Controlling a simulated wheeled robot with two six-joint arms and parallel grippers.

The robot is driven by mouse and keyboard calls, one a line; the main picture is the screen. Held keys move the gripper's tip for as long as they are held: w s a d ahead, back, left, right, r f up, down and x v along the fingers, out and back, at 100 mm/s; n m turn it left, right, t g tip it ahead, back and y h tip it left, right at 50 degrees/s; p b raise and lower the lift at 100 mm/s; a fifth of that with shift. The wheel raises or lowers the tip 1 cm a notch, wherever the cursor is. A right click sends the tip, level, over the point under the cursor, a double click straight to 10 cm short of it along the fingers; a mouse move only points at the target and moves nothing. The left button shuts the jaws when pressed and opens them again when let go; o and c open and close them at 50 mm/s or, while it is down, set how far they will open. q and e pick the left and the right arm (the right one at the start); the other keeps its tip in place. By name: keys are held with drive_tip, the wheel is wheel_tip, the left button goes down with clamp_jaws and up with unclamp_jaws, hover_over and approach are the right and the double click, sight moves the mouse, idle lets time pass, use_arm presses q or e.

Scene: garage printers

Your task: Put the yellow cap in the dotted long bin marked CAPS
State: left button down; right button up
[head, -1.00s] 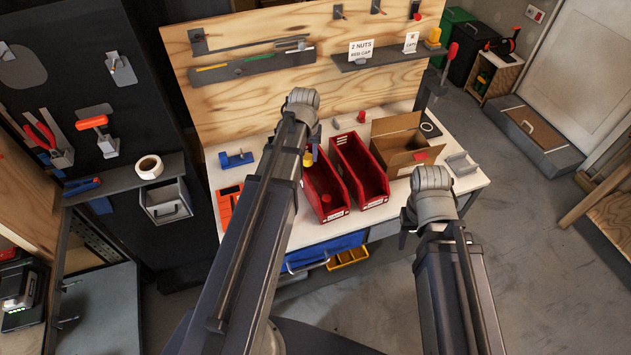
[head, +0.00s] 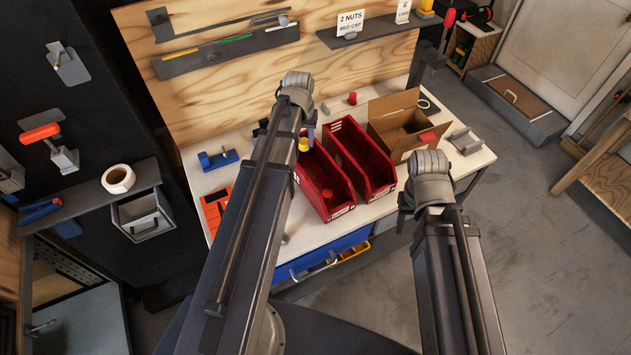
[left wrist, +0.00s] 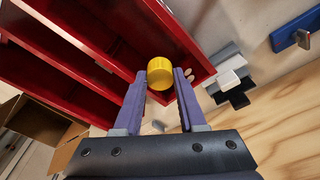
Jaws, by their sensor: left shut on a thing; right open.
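The yellow cap (head: 304,144) is held in my left gripper (left wrist: 162,88). In the left wrist view, the cap (left wrist: 161,72) sits between the two purple fingertips, by the rim of a red bin. Two long red bins stand side by side on the bench: a left bin (head: 337,211) and a right bin (head: 376,194).
A cardboard box (head: 392,134) and a grey tray (head: 465,141) stand right of the bins. A blue tool (head: 218,158) and an orange organizer (head: 213,207) lie on the left. A shelf (head: 375,33) holds signs reading "2 NUTS RED CAP" and CAPS.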

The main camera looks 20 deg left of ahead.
sight(305, 166)
use_arm(q)
drive_tip(key=shift+a+r+m, duration=0.1)
drive_tip(key=shift+r+m, duration=0.1)
drive_tip(key=shift+m, duration=0.3)
wheel_tip(305, 166, down, 10)
drive_tip(key=b, duration=1)
drive_tip(key=shift+f, duration=0.1)
drive_tip(key=shift+f, duration=0.15)
drive_tip(key=shift+c, duration=2.4)
unclamp_jaws()
drive_tip(key=r+p, duration=0.4)
drive_tip(key=s+r+p, duration=0.1)
drive_tip(key=r+p, duration=0.7)
drive_tip(key=shift+s+r, duration=0.2)
drive_tip(key=shift+s, duration=0.15)
